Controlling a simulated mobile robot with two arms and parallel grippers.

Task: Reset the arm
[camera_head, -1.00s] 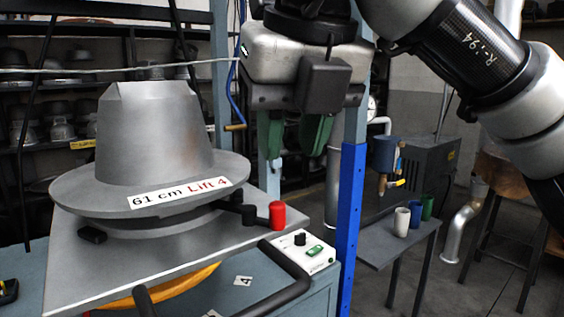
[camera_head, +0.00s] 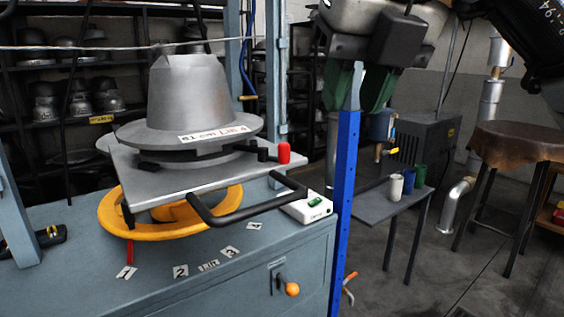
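My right gripper (camera_head: 361,92) hangs at the top centre right, with its grey body above two green fingers. My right arm (camera_head: 520,40) comes in from the top right corner. The gripper is to the right of the hat press and above its bench, close to the blue upright. The grey metal hat mould (camera_head: 190,90) sits on the press plate (camera_head: 150,178), well left of the gripper. My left gripper is out of view.
A yellow handwheel (camera_head: 115,213) is under the plate, and a black bar handle (camera_head: 245,212) juts forward. A blue post (camera_head: 345,210) stands right of the bench (camera_head: 225,285). A small table (camera_head: 375,208) with cups and a stool (camera_head: 515,140) stand behind open floor.

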